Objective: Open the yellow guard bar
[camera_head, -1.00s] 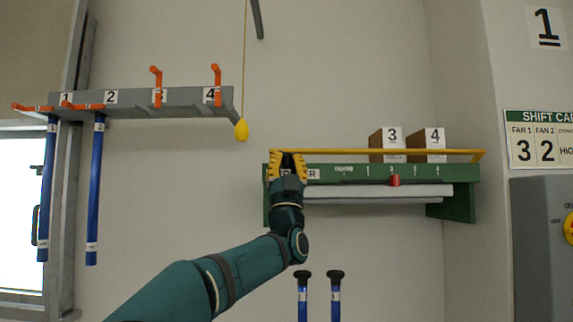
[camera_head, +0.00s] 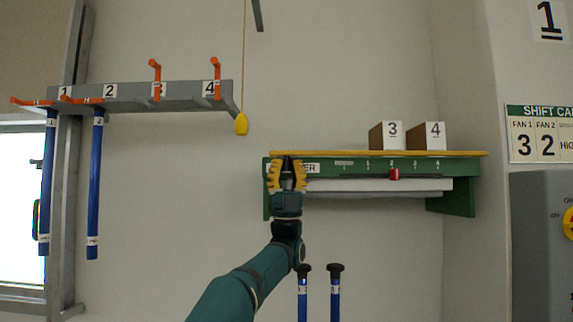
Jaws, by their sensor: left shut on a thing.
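The yellow guard bar (camera_head: 390,153) runs level along the top front edge of the green shelf (camera_head: 455,168), in front of the lower part of the boxes. My left gripper (camera_head: 287,170) is at the left end of the shelf front, its yellow fingers pointing up. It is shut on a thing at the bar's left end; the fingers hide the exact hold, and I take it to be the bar. My right gripper is not in view.
Boxes 3 (camera_head: 386,136) and 4 (camera_head: 427,136) stand on the shelf. A red slider (camera_head: 395,174) sits on its front. Two black-topped blue rods (camera_head: 335,290) stand below. A rack (camera_head: 150,96) with blue rods hangs at left, beside a yellow pull (camera_head: 241,124).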

